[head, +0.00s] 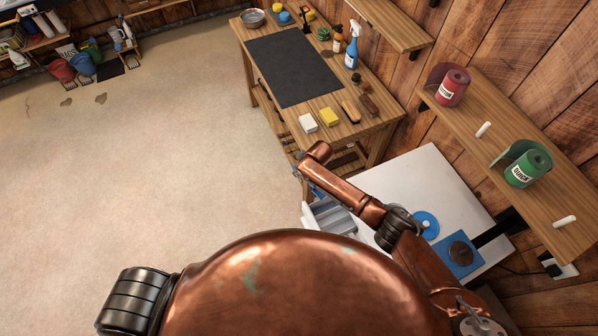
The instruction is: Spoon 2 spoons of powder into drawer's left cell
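A pale grey drawer (332,218) juts out from the white-topped cabinet (405,172). Dividers show inside it, but my copper body and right arm cover part of it, and I cannot make out its contents. My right arm reaches over the cabinet top. The small grey and blue parts of my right gripper (309,184) hang at its end, just beyond the drawer, too small to tell open or shut. My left gripper is out of view. A red canister (453,87) and a green canister (529,168) stand on the wall shelf. I see no spoon or powder clearly.
A blue disc (426,221) and a blue square with a dark round knob (461,254) lie on the cabinet top. Short white sticks (483,130) lie on the shelf. The wooden bench (369,126) holds sponges, brushes and a spray bottle. Open floor lies left.

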